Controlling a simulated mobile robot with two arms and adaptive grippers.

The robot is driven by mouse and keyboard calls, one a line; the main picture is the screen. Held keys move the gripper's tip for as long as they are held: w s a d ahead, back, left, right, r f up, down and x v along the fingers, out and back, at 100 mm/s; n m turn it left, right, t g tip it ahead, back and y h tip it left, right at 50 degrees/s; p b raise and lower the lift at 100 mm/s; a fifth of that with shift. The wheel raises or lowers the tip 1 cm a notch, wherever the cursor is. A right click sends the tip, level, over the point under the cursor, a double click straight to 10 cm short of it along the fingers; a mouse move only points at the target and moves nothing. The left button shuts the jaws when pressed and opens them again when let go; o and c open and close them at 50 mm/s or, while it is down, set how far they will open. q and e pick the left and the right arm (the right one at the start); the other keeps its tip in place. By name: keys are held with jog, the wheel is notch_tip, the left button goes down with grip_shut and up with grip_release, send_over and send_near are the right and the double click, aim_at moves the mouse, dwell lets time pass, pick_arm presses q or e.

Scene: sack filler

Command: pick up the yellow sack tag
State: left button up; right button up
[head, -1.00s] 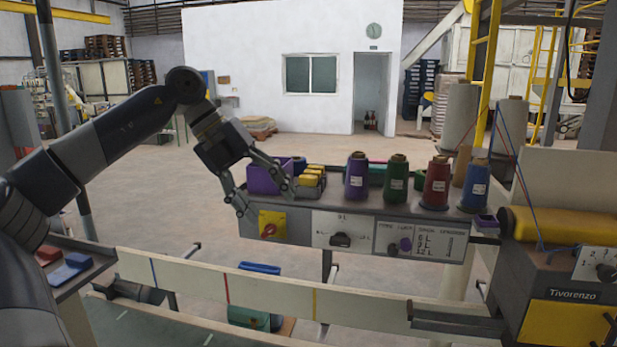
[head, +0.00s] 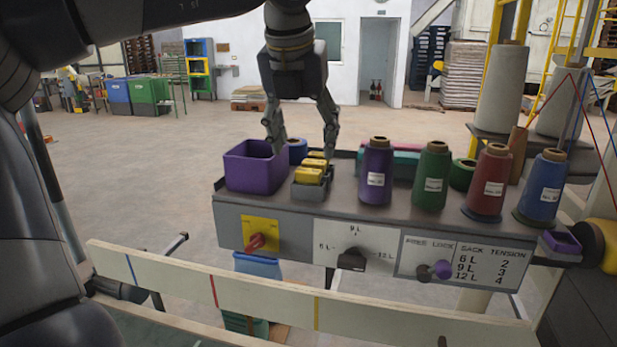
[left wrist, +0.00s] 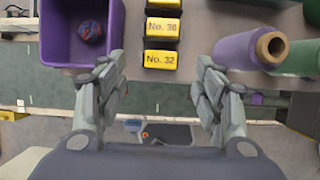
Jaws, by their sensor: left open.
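Several yellow sack tags (head: 309,176) stand in a row in a small grey holder (head: 311,189) on the machine's shelf, beside a purple bin. In the left wrist view the nearest yellow tag (left wrist: 160,60) reads No. 32 and the one behind it (left wrist: 163,27) reads No. 36; another is partly cut off at the top. My left gripper (head: 303,145) is open and empty, pointing down above the holder. In the left wrist view its fingers (left wrist: 162,80) are spread to either side of the tag row, apart from the tags. My right gripper is not in view.
The purple bin (head: 235,176) stands close left of the holder, with a dark red and blue object (left wrist: 90,31) inside. A purple spool (head: 376,160) stands close right, then green (head: 432,185), red and blue spools. Knobs line the panel front.

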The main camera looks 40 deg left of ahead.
aim_at(309, 180)
pick_arm(q)
jog(key=p+x, duration=0.1)
jog(key=x, duration=0.4)
jog(key=shift+d+f, duration=0.1)
jog(key=shift+f, duration=0.35)
jog(key=shift+w+f, duration=0.15)
jog(key=shift+f, duration=0.15)
jog(key=shift+c, duration=0.6)
jog(key=c, duration=0.7)
jog(key=shift+c, duration=0.2)
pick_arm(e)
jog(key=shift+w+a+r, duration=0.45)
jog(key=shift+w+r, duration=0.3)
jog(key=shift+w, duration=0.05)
